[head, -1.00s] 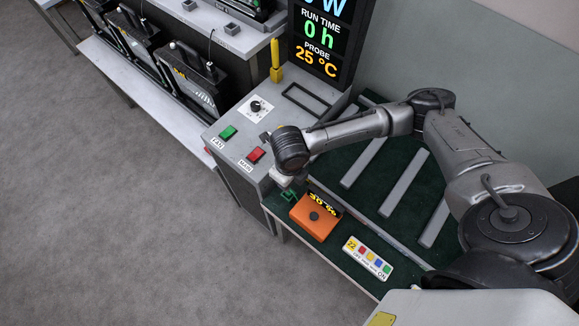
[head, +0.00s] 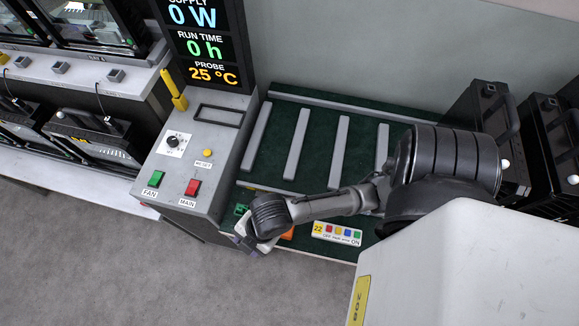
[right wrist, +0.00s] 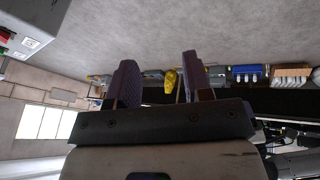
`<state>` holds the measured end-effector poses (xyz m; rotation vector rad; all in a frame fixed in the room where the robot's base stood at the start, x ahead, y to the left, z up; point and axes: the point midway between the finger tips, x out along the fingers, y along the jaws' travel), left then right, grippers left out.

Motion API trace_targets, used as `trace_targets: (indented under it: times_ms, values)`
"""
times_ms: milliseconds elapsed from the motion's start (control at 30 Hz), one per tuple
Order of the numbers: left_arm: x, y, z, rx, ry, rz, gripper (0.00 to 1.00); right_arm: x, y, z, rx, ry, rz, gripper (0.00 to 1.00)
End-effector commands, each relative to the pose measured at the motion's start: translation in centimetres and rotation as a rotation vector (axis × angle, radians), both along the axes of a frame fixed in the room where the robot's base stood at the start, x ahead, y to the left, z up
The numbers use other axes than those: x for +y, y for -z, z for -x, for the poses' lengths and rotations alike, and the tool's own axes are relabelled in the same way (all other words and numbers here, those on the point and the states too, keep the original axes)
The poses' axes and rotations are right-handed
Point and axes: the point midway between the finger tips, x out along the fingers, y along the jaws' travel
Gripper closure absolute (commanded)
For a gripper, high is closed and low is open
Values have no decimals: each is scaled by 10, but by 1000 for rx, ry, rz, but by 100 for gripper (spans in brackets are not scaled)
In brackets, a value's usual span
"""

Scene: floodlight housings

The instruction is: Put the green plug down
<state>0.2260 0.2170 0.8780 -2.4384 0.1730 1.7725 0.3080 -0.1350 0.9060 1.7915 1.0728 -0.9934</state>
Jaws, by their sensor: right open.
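The green plug (head: 241,210) shows as a small green piece on the dark green bench top, next to the front corner of the grey control box. It is small and partly hidden by my right wrist. My right gripper (head: 250,244) is just in front of it, at the bench's front edge, mostly hidden under the wrist. In the right wrist view the right gripper (right wrist: 158,85) has its two purple-padded fingers wide apart, with nothing held between them. My left gripper is not in view.
The grey control box (head: 204,150) with green and red switches stands at left. An orange box (head: 288,234) is mostly hidden behind my forearm. A labelled strip with coloured squares (head: 337,234) lies right of it. Black housings (head: 500,110) stand at right.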

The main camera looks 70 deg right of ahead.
Motion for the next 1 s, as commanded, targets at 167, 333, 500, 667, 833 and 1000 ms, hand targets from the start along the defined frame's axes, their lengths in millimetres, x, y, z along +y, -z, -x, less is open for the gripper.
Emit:
trace_targets:
  times_ms: [167,333,500,667,833,1000]
  values:
    - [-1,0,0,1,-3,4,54,-36,15,38,124,564,-92,54]
    - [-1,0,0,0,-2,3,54,-66,24,67,182,912,-112,54]
    - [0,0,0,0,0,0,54,-80,27,81,199,1064,-112,54]
    - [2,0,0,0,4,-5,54,-82,28,83,201,1087,-113,54]
    - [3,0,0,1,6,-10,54,-82,27,83,201,1084,-113,54]
    - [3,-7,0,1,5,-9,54,-82,21,83,201,1082,-113,54]
